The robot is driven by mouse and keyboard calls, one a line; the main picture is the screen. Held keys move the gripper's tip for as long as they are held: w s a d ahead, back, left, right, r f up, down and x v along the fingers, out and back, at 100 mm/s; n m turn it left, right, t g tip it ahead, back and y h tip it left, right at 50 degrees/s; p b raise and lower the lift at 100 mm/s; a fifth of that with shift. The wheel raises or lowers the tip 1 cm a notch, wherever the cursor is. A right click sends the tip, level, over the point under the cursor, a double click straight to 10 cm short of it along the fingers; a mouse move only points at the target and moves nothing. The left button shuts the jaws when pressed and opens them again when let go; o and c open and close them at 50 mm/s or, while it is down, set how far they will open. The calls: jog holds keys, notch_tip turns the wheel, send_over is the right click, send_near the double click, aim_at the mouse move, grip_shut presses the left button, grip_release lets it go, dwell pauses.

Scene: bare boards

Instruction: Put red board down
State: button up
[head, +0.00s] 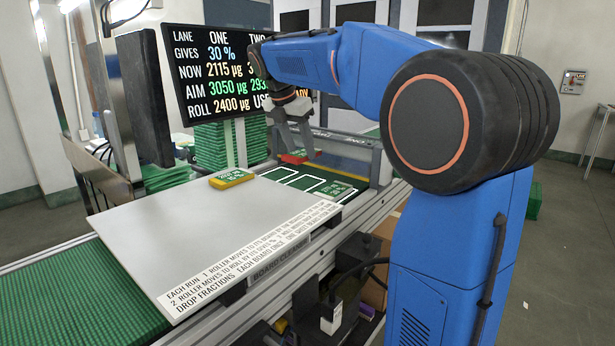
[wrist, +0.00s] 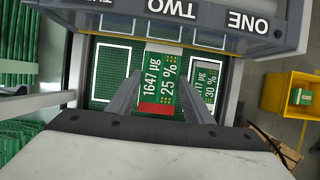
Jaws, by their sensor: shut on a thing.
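The red board (wrist: 154,108) has a red end and a green label reading 1647 µg and 25 %. My gripper (wrist: 162,80) is shut on it, one finger along each side. In the head view the red board (head: 293,158) is below my gripper (head: 293,140), over the far part of the green mat (head: 272,170). In the wrist view it covers part of the middle white outline; I cannot tell whether it touches the mat. Another board (wrist: 206,84), labelled 30 %, lies in the right outline. The left outline (wrist: 110,72) is empty.
A roller frame marked ONE and TWO (wrist: 210,14) stands just beyond the outlines. The screen (head: 215,75) stands behind. A yellow crate (wrist: 292,97) is at right.

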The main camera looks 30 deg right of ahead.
aim_at(303, 184)
jog(key=shift+f, duration=3.95)
jog(key=shift+f, duration=0.15)
jog(key=o, duration=1.1)
jog(key=v, duration=1.2)
jog(key=shift+s+a, duration=0.1)
jog(key=shift+a, duration=0.05)
